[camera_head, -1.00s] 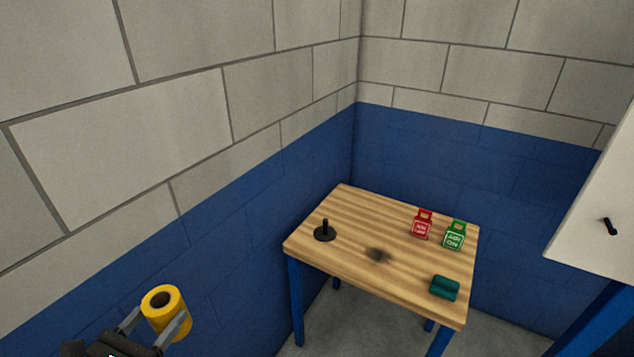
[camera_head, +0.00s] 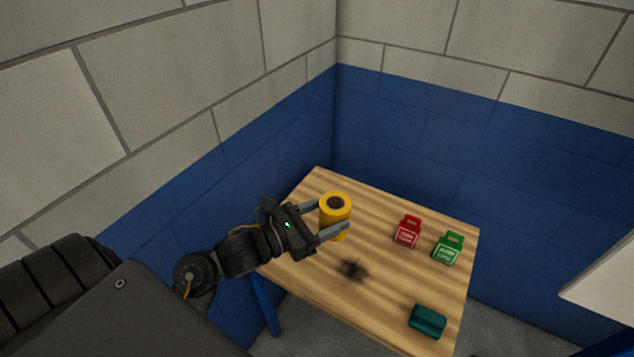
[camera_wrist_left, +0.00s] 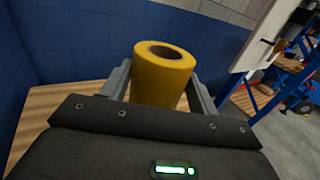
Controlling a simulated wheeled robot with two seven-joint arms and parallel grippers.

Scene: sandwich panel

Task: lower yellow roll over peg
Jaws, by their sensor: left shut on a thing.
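The yellow roll (camera_head: 336,212) is held upright between the fingers of my left gripper (camera_head: 327,220), over the left part of the wooden table (camera_head: 310,258). My left gripper is shut on it. In the left wrist view the roll (camera_wrist_left: 160,82) stands between the two fingers, its dark centre hole facing up. The black peg on its round base is not visible now; the roll and gripper cover that part of the table. I cannot tell whether the roll is around the peg or above it. My right gripper is not in view.
A dark smudge (camera_head: 353,269) marks the tabletop. Blue and grey walls (camera_head: 430,120) close in behind and left.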

